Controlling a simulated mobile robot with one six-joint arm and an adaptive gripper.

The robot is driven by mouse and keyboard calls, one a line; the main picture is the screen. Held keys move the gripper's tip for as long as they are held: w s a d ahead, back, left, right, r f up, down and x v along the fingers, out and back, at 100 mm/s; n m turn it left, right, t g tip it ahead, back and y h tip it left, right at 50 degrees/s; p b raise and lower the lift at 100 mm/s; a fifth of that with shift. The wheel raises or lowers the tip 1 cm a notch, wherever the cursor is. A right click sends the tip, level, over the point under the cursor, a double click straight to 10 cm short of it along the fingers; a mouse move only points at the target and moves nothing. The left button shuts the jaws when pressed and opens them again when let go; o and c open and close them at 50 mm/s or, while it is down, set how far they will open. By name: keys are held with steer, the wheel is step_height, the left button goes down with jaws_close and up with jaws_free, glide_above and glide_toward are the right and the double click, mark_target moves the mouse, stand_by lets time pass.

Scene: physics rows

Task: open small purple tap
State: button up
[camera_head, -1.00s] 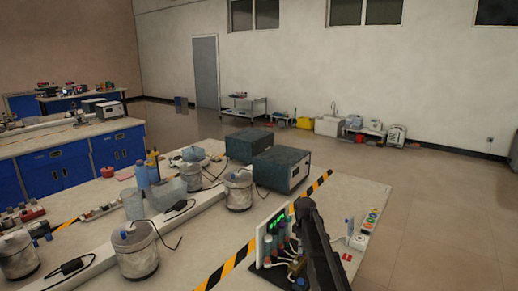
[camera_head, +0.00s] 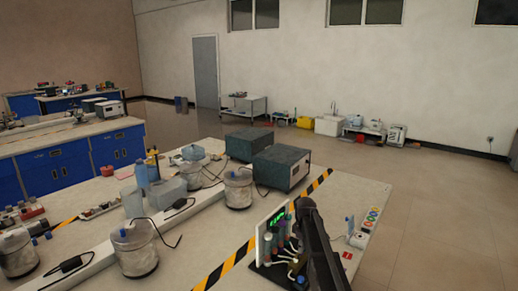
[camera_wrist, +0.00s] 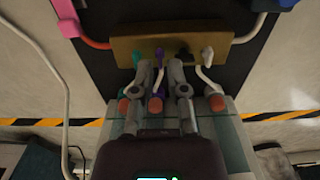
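The small purple tap (camera_wrist: 159,56) stands on a tan block (camera_wrist: 122,48) in the wrist view. It is in a row with a teal tap (camera_wrist: 137,57), a black one (camera_wrist: 183,53) and a pale one (camera_wrist: 207,56). My gripper (camera_wrist: 160,72) is open, with its two grey fingers apart and pointing at the block. The purple tap shows between the fingertips; I cannot tell whether either finger touches it. In the head view my arm partly covers the small rig with a green display (camera_head: 276,219), and the purple tap cannot be made out.
Orange-ended tubes (camera_wrist: 217,103) stand close beside and below the fingers, and a white hose (camera_wrist: 240,38) curves at the right. In the head view, dark boxes (camera_head: 281,168) and metal pots (camera_head: 134,250) stand on the bench. A striped tape line (camera_head: 234,262) runs past the rig.

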steer(key=shift+f, duration=0.25)
steer(key=shift+r, duration=0.35)
stand_by(0.4)
jaws_close()
